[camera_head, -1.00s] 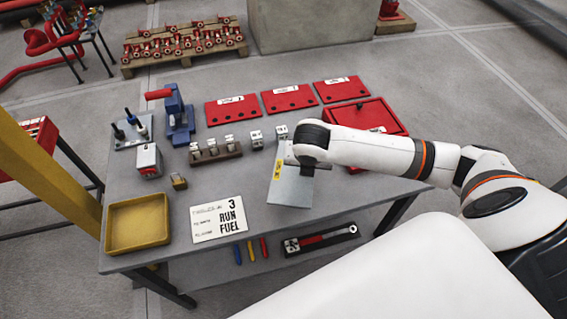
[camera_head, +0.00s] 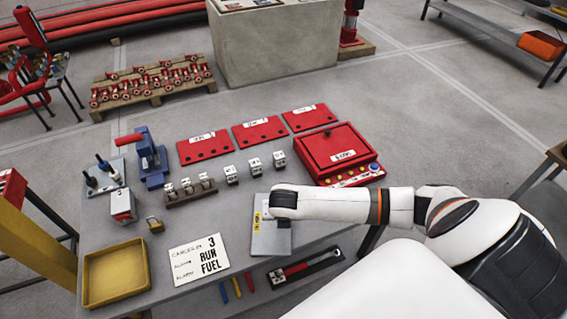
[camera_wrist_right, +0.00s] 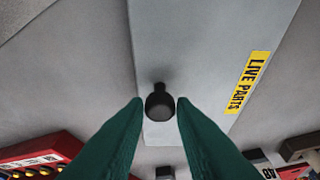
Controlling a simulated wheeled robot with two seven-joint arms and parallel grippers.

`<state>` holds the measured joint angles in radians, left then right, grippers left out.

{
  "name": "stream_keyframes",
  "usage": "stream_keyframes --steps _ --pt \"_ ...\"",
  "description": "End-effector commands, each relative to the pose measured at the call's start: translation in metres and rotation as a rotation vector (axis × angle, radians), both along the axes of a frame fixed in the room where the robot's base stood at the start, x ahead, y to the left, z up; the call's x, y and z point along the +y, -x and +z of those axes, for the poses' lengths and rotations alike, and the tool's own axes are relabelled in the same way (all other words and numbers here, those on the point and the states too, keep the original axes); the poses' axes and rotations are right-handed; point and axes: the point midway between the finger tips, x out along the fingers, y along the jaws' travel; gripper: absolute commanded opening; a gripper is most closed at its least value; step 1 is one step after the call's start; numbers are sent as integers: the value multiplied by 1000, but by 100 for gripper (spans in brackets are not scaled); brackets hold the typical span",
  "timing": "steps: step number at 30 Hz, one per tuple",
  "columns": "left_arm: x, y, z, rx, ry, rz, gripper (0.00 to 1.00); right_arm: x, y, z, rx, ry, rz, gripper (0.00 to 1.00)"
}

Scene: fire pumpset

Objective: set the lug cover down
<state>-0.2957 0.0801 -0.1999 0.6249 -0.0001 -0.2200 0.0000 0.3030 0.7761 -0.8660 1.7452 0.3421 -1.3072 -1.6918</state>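The lug cover (camera_head: 270,240) is a flat grey plate with a yellow "LIVE PARTS" label. It is at the front right part of the grey table (camera_head: 215,215), below my right gripper. In the right wrist view, the cover (camera_wrist_right: 205,60) fills the middle, with a black knob (camera_wrist_right: 160,103) standing up from it. The fingers of my right gripper (camera_wrist_right: 160,106) are closed in on both sides of this knob. The cover looks about level and low over the tabletop; I cannot tell whether it touches. My left gripper is not in view.
A red box (camera_head: 338,150) with buttons stands behind the cover. Several small metal blocks (camera_head: 255,166) stand beyond it. The tabletop between card and blocks is clear.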

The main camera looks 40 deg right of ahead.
Motion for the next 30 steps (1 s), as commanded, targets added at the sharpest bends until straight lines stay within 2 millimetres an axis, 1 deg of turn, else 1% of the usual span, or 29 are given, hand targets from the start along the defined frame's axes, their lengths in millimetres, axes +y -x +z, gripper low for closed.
stream_keyframes --steps 1,3,11,14,17,24,30 --pt "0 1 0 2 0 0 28 0 0 0 0 0 0 32" --pt "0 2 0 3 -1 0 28 0 0 0 1 1 0 41" --pt "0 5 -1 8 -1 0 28 0 0 1 0 0 0 41" --pt "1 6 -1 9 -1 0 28 1 1 6 -1 1 0 41" --pt "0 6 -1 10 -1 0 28 4 5 19 -2 0 2 41" --pt "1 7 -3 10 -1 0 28 15 21 66 -4 -1 0 41" --pt "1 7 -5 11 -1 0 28 23 31 98 -4 -1 -1 41"
